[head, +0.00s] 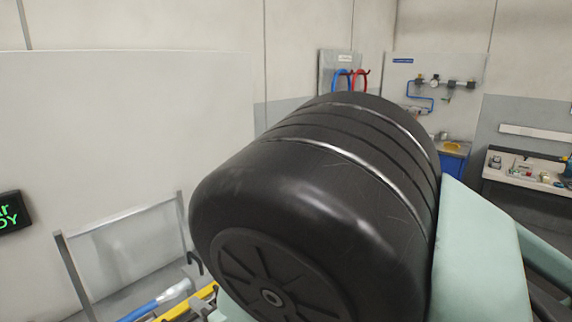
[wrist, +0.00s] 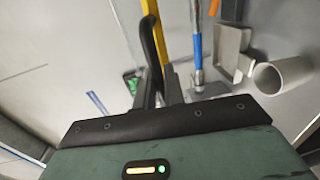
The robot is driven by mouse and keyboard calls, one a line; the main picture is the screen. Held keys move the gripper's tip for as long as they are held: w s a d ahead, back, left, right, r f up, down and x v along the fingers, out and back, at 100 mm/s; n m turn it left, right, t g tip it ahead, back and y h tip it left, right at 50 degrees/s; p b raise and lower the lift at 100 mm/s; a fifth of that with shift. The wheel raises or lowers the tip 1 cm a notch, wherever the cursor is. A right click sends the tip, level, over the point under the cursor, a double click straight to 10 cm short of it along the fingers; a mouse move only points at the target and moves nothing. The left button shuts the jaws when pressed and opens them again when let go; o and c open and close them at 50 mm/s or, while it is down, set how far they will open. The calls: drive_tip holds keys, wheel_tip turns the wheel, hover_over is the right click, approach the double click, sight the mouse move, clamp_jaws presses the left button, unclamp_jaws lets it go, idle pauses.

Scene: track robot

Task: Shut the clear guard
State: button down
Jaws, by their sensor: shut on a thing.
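The clear guard (head: 130,245) is a see-through panel in a grey metal frame at the lower left of the head view. It stands up, tilted, with a black curved handle (head: 194,262) near its right side. In the wrist view a black curved bar (wrist: 152,38), which looks like that handle, runs down between the fingers of my gripper (wrist: 159,88). My gripper is shut on it. In the head view my gripper is hidden behind my own large dark arm parts. The guard's hinge and lower edge are not clear.
A yellow bar (wrist: 152,15) and a blue-handled tool (wrist: 196,45) lie close to my fingers. A grey tray (wrist: 231,48) and a grey tube (wrist: 283,76) are to the right. A bench (head: 525,185) with small items stands far right.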

drive_tip(key=f+b, duration=0.2)
drive_tip(key=f, duration=0.1)
drive_tip(key=w+a+f+b, duration=0.1)
drive_tip(key=f+b, duration=0.1)
idle(0.3)
drive_tip(key=c, duration=0.8)
unclamp_jaws()
drive_tip(key=shift+c, duration=0.2)
drive_tip(key=p+v, duration=0.5)
drive_tip(key=v, duration=1.2)
drive_tip(key=shift+s+r, duration=0.15)
drive_tip(key=shift+s, duration=0.05)
